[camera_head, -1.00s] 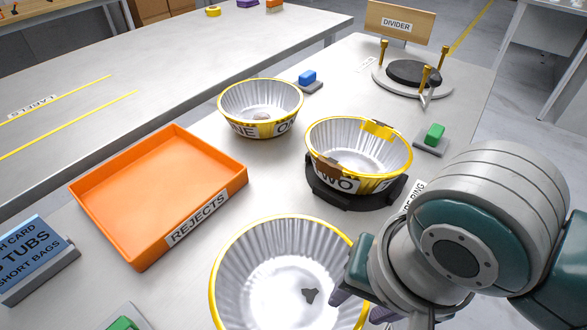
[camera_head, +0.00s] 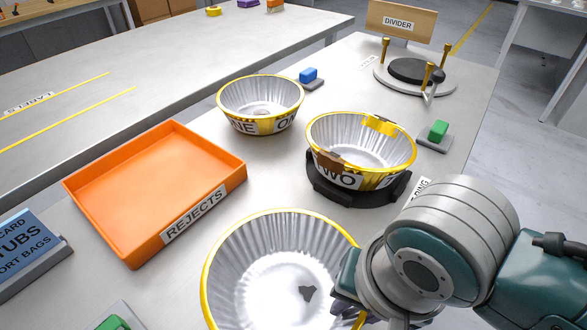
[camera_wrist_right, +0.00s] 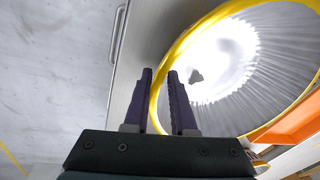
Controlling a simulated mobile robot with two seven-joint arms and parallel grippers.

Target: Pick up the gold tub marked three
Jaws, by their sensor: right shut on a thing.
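A large tub (camera_head: 262,250) with a gold rim and pleated silver inside stands at the near middle of the table. Its outer label is out of sight, so I cannot read its number. A small dark mark shows on its floor. My right gripper (camera_head: 350,308) is at its right side, shut on the rim. In the right wrist view the gold rim of the tub (camera_wrist_right: 222,85) runs between the two dark fingers of the gripper (camera_wrist_right: 161,80). I cannot tell whether the tub is off the table. My left gripper is not in view.
Tub TWO (camera_head: 365,140) sits in a dark holder (camera_head: 345,194) behind; tub ONE (camera_head: 262,105) stands farther back. An orange REJECTS tray (camera_head: 150,190) lies left. Blue (camera_head: 308,75) and green (camera_head: 438,130) blocks sit on grey pads. A DIVIDER sign (camera_head: 398,24) stands at the back.

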